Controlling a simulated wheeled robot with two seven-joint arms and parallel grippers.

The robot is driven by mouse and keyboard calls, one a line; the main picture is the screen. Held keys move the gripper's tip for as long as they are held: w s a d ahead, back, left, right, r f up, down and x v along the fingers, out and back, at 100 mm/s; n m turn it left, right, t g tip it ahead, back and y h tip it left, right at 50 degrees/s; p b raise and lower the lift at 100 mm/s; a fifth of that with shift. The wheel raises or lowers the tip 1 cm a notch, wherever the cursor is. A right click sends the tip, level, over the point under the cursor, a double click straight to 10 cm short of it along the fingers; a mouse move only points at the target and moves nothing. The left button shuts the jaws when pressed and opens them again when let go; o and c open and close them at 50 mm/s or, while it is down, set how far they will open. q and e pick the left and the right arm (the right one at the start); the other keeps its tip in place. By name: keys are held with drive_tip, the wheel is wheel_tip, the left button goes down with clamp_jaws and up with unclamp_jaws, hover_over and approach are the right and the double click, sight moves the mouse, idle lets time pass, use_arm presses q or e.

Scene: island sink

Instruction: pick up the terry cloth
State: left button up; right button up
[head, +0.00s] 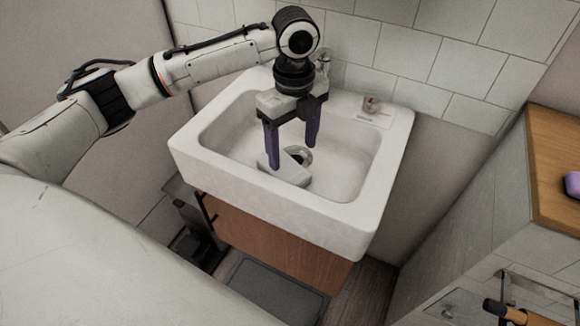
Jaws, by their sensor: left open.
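My left gripper (292,157) points down into the white sink (347,215), with its two purple fingers apart. A pale, flat-sided piece (287,174) lies in the basin by the dark drain, under and between the fingertips. It may be the terry cloth, but its texture is too small to tell. The left fingertip overlaps its edge in the picture; I cannot tell whether they touch. Nothing is visibly held. My right gripper is not in view.
The faucet (324,62) stands behind my left wrist at the sink's back. A small item (371,104) sits on the back right rim. A purple object (573,184) lies on the wooden counter (550,150) at right. The basin's right side is clear.

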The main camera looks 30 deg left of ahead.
sight(293, 175)
use_arm(q)
wheel_tip(293, 175, down, 9)
drive_tip(key=shift+s+d+f+b, duration=0.1)
drive_tip(key=shift+s+d+b, duration=0.05)
drive_tip(key=shift+b, duration=0.25)
drive_tip(key=c, duration=0.8)
